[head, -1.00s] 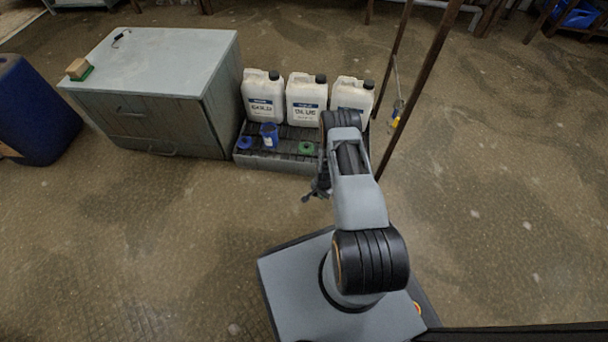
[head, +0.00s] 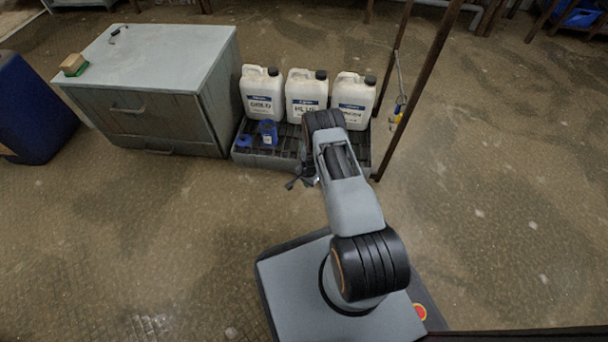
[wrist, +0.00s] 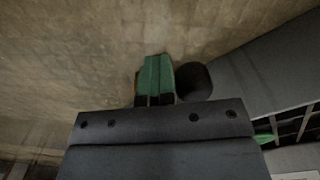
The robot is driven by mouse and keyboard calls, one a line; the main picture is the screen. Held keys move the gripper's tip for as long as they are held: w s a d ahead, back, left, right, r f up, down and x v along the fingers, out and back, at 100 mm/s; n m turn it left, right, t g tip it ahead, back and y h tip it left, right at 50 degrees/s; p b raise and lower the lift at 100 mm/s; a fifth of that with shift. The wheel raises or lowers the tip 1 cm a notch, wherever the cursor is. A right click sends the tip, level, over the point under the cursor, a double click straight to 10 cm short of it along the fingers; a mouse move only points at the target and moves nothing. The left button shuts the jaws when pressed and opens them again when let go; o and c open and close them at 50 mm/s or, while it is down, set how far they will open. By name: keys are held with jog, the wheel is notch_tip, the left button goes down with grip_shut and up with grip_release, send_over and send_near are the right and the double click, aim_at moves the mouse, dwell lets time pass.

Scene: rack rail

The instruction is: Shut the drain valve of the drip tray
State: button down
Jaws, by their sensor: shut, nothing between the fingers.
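The grey drip tray (head: 262,162) sits on the floor beside the cabinet, with a slatted top. Its side wall (wrist: 262,65) runs diagonally across the right of the wrist view. A dark rounded part (wrist: 194,80), possibly the drain valve, sticks out from that wall. A sliver of brown-orange shows just left of my fingers; I cannot tell what it is. My gripper (wrist: 154,76) is shut and empty, its green fingers right beside the dark part; contact is unclear. In the head view my gripper (head: 293,184) is low in front of the tray. No valve handle is clear there.
Three white jugs (head: 262,94) stand at the tray's back, with a blue cup (head: 268,132) and a blue ring (head: 244,141) in front. A grey cabinet (head: 150,90) stands left. Dark posts (head: 418,90) rise at the tray's right. Floor in front is clear.

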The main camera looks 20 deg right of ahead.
jog(key=shift+w+a, duration=0.1)
jog(key=shift+w, duration=1.05)
jog(key=shift+w+d+r, duration=0.1)
jog(key=shift+w+d, duration=0.1)
jog(key=shift+w, duration=0.55)
jog(key=shift+w+d, duration=0.15)
jog(key=shift+w, duration=0.6)
jog(key=shift+w+r, duration=0.1)
jog(key=shift+w, duration=0.1)
jog(key=shift+r, duration=0.1)
jog(key=r+p, duration=0.1)
jog(key=p, duration=0.1)
jog(key=s+a+r+p, duration=0.1)
jog(key=s+r+p, duration=0.1)
jog(key=r+p, duration=0.1)
jog(key=shift+a+r+p, duration=0.1)
jog(key=shift+a+p, duration=0.2)
jog(key=shift+a, duration=0.05)
jog(key=shift+s+a+r+p, duration=0.1)
jog(key=shift+s+r+p, duration=0.5)
jog(key=shift+s+p, duration=0.2)
jog(key=shift+s+a, duration=0.1)
jog(key=shift+s, duration=0.05)
